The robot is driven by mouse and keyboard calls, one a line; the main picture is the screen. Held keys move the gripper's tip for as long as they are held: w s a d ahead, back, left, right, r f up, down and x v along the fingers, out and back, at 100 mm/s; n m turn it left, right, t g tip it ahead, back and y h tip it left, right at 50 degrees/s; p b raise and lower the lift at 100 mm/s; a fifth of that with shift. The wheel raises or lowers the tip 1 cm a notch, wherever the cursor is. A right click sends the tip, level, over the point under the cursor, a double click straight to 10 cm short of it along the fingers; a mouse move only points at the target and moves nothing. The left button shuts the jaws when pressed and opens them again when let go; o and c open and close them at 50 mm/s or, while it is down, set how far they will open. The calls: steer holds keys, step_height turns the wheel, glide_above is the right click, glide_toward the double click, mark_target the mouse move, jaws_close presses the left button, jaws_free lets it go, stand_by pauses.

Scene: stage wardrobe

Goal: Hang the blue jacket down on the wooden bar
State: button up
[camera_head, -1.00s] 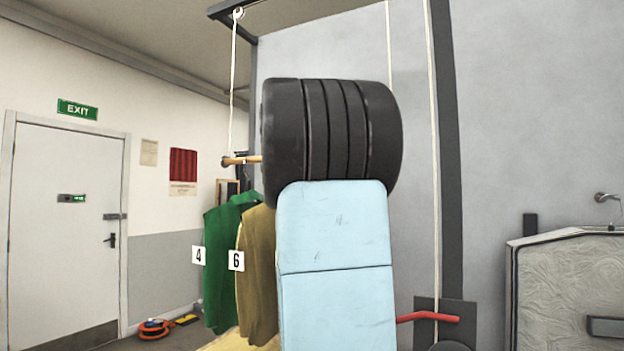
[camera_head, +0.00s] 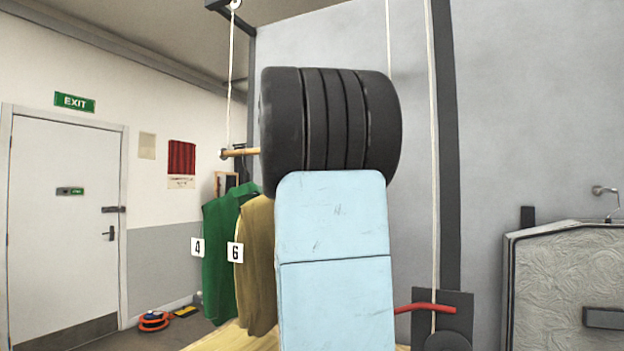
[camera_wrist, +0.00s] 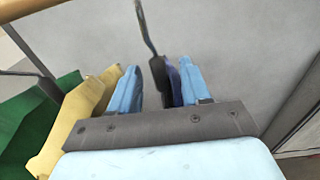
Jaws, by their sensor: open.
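My gripper (camera_wrist: 158,86) shows in the wrist view with its two blue fingers apart. Between them are a dark hanger with its hook (camera_wrist: 147,28) rising away, and a narrow strip of dark blue cloth (camera_wrist: 173,82), apparently the blue jacket, nearer the right finger. Whether the fingers touch either is not clear. Most of the jacket is hidden. The wooden bar (camera_head: 240,153) shows its left end in the head view; my arm hides the rest. It also crosses the upper left of the wrist view (camera_wrist: 29,47), apart from the hook.
A green garment (camera_head: 222,250) tagged 4 and a yellow garment (camera_head: 258,270) tagged 6 hang below the bar's left end. They also show left of my gripper in the wrist view. White ropes (camera_head: 231,80) hang from above. A grey case (camera_head: 565,285) stands at right.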

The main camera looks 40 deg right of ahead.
steer(key=shift+a, duration=0.1)
steer(key=v, duration=1.3)
steer(key=shift+s+a+f, duration=0.1)
steer(key=shift+a+f, duration=0.05)
steer(key=shift+a, duration=0.1)
